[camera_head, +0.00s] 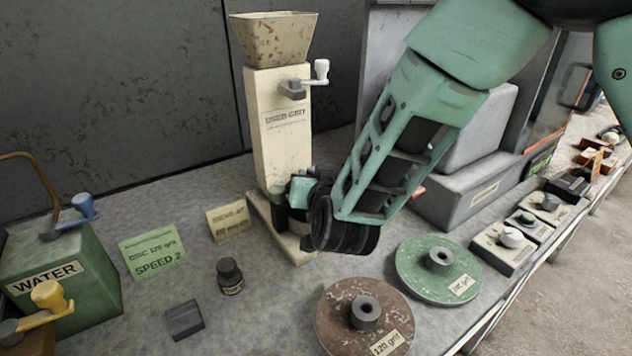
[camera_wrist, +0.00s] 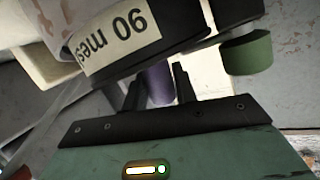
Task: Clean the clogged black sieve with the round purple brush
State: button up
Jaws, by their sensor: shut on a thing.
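In the wrist view my gripper (camera_wrist: 160,90) has its two dark fingers on either side of a purple cylindrical piece (camera_wrist: 159,80), which looks like the round purple brush. The fingers are shut on it. A dark round body with a "90 mes…" label (camera_wrist: 120,38), seemingly the black sieve, is just above the fingers; the label is upside down. I cannot tell whether the brush touches it, and its mesh is hidden. In the head view my gripper is in front of the cream "USED GRIT" column (camera_head: 283,140), largely hidden by my wrist.
A green cylinder (camera_wrist: 248,53) hangs right of the fingers in the wrist view. A brown disc (camera_head: 335,318) and green disc (camera_head: 415,275) lie in front. A dark bottle (camera_head: 230,277), grey block (camera_head: 184,320) and green WATER box (camera_head: 85,262) stand left. Signs (camera_head: 228,219) stand behind them.

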jog(key=shift+w+a, duration=0.35)
jog(key=shift+w, duration=0.5)
jog(key=shift+s+d+b, duration=0.2)
jog(key=shift+s+d, duration=0.15)
jog(key=shift+s, duration=0.5)
jog(key=shift+s+d+b, duration=0.2)
jog(key=shift+s+d, duration=0.15)
jog(key=shift+s, duration=0.45)
jog(key=shift+w+a+r+p, duration=0.35)
jog(key=shift+w+r+p, duration=0.25)
jog(key=shift+w+r, duration=0.2)
jog(key=shift+f, duration=0.1)
jog(key=shift+f+b, duration=0.35)
jog(key=shift+b, duration=0.05)
jog(key=shift+f+b, duration=0.35)
jog(key=shift+f, duration=0.05)
